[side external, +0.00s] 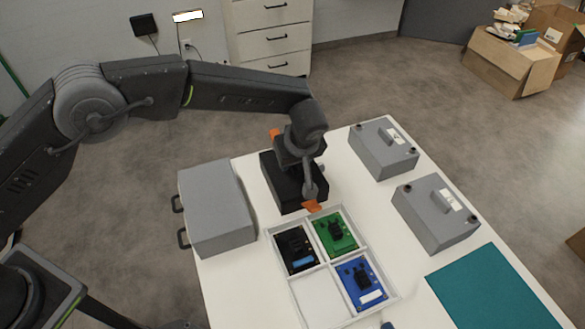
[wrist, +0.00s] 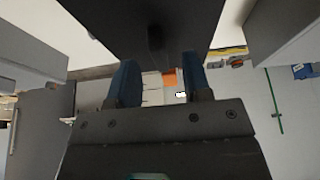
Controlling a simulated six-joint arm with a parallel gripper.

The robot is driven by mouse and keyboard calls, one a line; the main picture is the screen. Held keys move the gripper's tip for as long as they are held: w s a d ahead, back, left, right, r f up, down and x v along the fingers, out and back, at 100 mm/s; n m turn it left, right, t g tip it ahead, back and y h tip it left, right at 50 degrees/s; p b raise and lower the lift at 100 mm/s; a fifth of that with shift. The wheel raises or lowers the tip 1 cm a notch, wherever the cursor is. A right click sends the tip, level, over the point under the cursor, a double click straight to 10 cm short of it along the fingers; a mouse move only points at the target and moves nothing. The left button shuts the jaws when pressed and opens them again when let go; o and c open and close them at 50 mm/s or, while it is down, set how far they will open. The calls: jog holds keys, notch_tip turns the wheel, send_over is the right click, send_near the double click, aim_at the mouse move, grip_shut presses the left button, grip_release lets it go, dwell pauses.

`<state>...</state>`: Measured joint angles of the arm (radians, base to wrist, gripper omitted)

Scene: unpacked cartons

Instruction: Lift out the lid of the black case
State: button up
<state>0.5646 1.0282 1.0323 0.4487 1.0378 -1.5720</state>
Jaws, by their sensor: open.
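The black case (side external: 284,196) stands on the white table behind the divided tray, partly hidden by my gripper (side external: 301,178). A dark surface, apparently the case, fills the top middle of the wrist view (wrist: 115,14), with a small knob-like shape (wrist: 155,38) on it. I cannot make out a seam between lid and case. My gripper's two blue fingers (wrist: 160,62) are apart in the wrist view, with no object held between them. The fingers point at the dark surface. Whether they touch it I cannot tell.
A white divided tray (side external: 318,268) in front holds black, green and blue boards; its front-left compartment is empty. A grey case (side external: 218,205) with handles stands left. Two grey boxes (side external: 384,150) (side external: 436,215) stand right. A teal mat (side external: 492,290) lies front right.

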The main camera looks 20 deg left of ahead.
jog(key=shift+x, duration=1)
grip_shut()
